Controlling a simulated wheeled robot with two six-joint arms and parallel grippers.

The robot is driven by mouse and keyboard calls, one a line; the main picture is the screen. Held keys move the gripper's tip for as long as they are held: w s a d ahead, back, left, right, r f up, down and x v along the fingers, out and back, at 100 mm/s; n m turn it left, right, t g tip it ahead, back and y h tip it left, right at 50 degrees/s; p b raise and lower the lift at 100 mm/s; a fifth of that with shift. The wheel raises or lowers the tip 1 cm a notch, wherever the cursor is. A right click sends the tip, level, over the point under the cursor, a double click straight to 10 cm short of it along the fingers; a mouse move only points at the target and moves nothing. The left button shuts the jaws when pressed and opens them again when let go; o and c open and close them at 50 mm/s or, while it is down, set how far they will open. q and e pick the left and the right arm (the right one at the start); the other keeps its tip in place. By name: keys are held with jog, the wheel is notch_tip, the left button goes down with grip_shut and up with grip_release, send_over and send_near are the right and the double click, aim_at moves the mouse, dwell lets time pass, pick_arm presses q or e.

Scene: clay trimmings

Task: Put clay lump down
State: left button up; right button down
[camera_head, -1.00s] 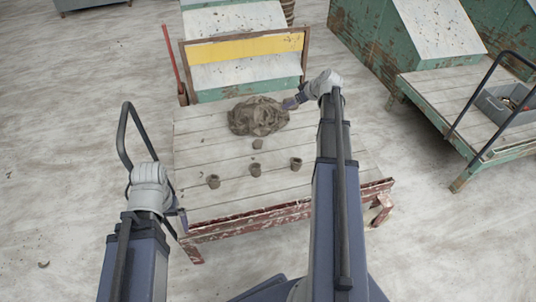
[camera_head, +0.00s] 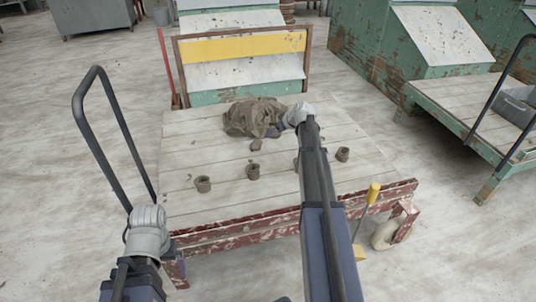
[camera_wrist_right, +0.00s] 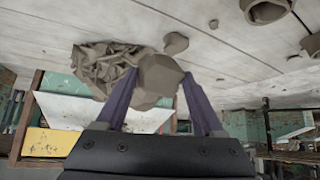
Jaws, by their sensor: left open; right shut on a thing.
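My right gripper (camera_head: 272,132) is at the right front edge of a crumpled brown heap (camera_head: 250,115) on the wooden table (camera_head: 185,140). In the right wrist view its two fingers (camera_wrist_right: 155,88) are shut on a grey-brown clay lump (camera_wrist_right: 160,72). The heap (camera_wrist_right: 98,62) shows behind the held lump there. In the head view I cannot make out the held lump clearly. A smaller lump (camera_head: 255,144) lies on the boards in front of the heap. My left gripper (camera_head: 172,248) is open near the table's front left corner, its fingers barely visible.
Small clay cups (camera_head: 203,183) stand in a row across the table, one partly hidden by my right arm. A black handle (camera_head: 118,120) rises at the left. A yellow-handled tool (camera_head: 373,193) is at the front right.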

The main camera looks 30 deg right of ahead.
aim_at(276, 159)
jog(key=shift+w+f, duration=0.15)
jog(key=shift+f, duration=0.2)
notch_tip(276, 159, down, 10)
jog(key=b, duration=1)
jog(key=shift+f, duration=0.1)
grip_release()
jog(key=shift+s+r+p, duration=0.25)
jog(key=shift+r+p, duration=0.1)
jog(key=shift+r, duration=0.15)
jog(key=p+v, duration=0.8)
jog(key=v, duration=0.3)
